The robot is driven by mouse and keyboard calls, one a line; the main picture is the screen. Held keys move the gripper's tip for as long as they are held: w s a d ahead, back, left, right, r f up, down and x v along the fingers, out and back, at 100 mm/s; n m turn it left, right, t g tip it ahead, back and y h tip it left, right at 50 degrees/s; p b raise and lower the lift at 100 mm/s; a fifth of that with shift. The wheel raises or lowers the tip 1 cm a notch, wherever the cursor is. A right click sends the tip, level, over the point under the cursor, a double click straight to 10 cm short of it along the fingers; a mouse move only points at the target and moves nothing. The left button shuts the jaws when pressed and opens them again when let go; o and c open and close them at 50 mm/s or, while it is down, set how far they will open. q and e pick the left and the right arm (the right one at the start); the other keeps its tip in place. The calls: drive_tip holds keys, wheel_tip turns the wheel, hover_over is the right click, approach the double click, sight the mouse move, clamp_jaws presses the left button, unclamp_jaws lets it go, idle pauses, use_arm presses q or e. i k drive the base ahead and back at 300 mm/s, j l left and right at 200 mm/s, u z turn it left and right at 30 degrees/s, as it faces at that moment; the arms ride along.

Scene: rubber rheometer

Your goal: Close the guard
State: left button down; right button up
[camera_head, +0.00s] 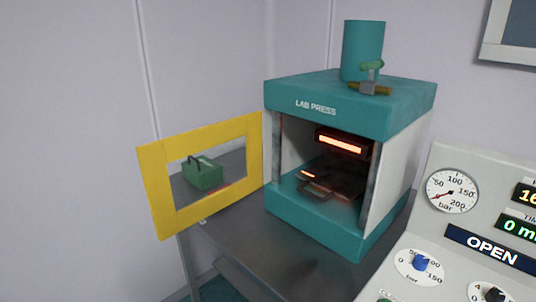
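The guard (153,193) is a yellow rectangular frame with a see-through middle. It stands swung open to the left of the teal lab press (313,223), with its right edge at the press's front left corner. The press's front opening is uncovered. Inside it I see a glowing orange upper platen (341,144) and a dark lower plate with a handled piece (315,188) on it. Neither of my grippers shows in the head view.
A green box with a dark handle (203,174) shows through the guard's window. The press stands on a dark grey table (268,252). A grey control panel (437,212) with a gauge, knobs and displays is at the right front. A wall is behind.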

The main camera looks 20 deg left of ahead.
sight(152, 156)
drive_tip(key=j+z, duration=0.2)
drive_tip(key=z, duration=0.15)
drive_tip(key=i+j+z, duration=0.1)
drive_tip(key=j+z, duration=0.15)
drive_tip(key=z, duration=0.15)
drive_tip(key=j+z, duration=0.15)
drive_tip(key=j, duration=0.55)
drive_tip(key=j+z, duration=0.2)
drive_tip(key=j, duration=0.5)
drive_tip(key=k+j+z, duration=0.15)
drive_tip(key=j, duration=1)
drive_tip(key=k+j, duration=0.1)
drive_tip(key=j, duration=0.4)
